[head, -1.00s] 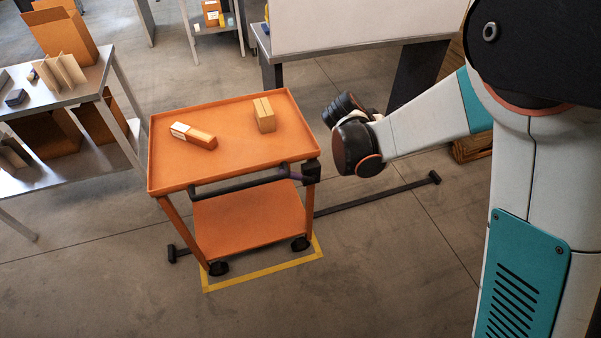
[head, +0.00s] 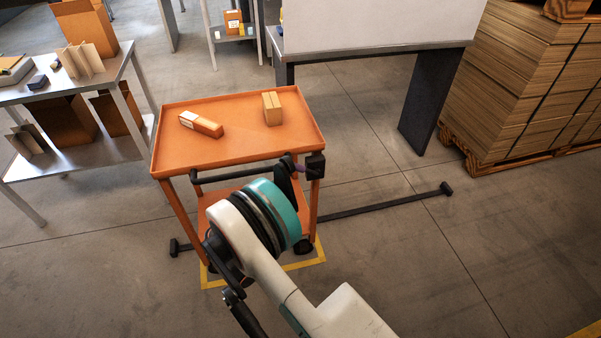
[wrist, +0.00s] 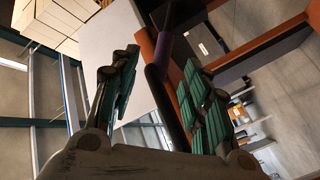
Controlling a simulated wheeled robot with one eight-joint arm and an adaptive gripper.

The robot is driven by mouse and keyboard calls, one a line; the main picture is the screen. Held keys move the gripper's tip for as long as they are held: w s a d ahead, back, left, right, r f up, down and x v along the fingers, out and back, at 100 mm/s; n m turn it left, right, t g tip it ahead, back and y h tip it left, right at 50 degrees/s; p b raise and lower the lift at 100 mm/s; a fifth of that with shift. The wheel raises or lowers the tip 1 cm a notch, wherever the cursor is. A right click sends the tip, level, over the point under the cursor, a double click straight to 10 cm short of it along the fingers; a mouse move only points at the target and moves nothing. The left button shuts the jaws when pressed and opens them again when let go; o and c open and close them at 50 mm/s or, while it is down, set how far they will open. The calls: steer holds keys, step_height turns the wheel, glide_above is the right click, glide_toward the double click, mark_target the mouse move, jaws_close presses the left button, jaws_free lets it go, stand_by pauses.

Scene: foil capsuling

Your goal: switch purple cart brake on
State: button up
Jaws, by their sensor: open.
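The orange cart (head: 235,145) stands in the middle of the head view, with a black handle bar (head: 225,177) along its near side. The purple brake part (head: 299,168) is a small patch by the black block at the handle's right end, partly hidden by my arm. In the wrist view the purple part (wrist: 182,50) sits on a dark bar by the orange cart edge. My gripper (wrist: 160,58) is open, and the dark bar runs between its two fingers in that picture. I cannot tell whether they touch. In the head view my wrist mostly hides the gripper.
Two small boxes (head: 201,124) (head: 273,108) lie on the cart's top tray. A dark floor rail (head: 385,204) and yellow floor tape (head: 225,281) lie around the cart's base. A grey bench (head: 375,50), stacked cardboard (head: 515,85) and a side table (head: 75,90) surround it.

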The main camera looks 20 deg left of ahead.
mark_target(298, 168)
steer(key=b+x, duration=0.1)
steer(key=x, duration=0.3)
steer(key=b+x, duration=0.1)
steer(key=x, duration=0.3)
steer(key=b+x, duration=0.2)
steer(key=x, duration=0.3)
steer(key=shift+w+a+f, duration=0.1)
steer(key=shift+a+f, duration=0.25)
steer(key=shift+f, duration=0.05)
